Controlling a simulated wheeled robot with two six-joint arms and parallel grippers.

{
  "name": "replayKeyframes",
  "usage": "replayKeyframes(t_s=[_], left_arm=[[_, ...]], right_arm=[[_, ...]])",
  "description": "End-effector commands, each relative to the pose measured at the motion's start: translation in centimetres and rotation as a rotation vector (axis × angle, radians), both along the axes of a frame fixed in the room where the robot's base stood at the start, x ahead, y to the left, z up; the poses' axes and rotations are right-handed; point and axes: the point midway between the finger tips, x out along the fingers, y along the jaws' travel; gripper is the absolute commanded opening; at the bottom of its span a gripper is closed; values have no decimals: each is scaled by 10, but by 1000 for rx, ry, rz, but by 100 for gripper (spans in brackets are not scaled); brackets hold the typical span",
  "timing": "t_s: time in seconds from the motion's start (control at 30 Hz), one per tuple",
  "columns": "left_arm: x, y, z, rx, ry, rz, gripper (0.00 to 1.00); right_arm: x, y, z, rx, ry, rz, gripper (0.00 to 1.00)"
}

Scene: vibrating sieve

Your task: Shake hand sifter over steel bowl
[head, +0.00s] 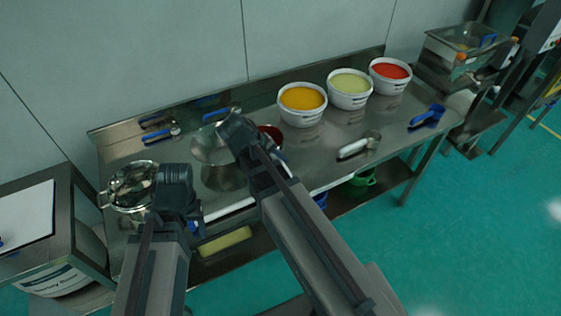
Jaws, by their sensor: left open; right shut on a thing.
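A shiny steel hand sifter (208,146) is held by my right gripper (234,126) above the left half of the steel table. Its handle is mostly hidden behind the gripper. A steel shape (222,178) shows just below it; I cannot tell if this is a bowl or a reflection.
Tubs of orange (302,104), pale green (349,88) and red (390,74) contents line the back of the table (320,165). A dark red bowl (271,133) is partly behind my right arm. A white-handled scoop (358,146) and blue scoop (428,116) lie at the right.

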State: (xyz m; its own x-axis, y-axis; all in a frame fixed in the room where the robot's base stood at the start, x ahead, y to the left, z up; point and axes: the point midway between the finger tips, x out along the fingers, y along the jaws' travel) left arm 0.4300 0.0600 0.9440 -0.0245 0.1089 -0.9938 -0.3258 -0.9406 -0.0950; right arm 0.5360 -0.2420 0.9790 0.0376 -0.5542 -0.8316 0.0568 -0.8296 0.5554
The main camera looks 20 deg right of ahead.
Motion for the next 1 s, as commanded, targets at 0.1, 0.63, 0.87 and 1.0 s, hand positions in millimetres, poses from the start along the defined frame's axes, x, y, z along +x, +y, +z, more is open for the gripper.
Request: replayKeyframes(t_s=[0.1,0.63,0.87,1.0], left_arm=[[0,0,0,0,0,0,64],[0,0,0,0,0,0,64],[0,0,0,0,0,0,64],[0,0,0,0,0,0,64]], right_arm=[[3,2,0,-1,0,0,0],[12,8,0,0,0,0,0],[16,10,0,0,0,0,0],[18,12,0,-1,0,0,0]])
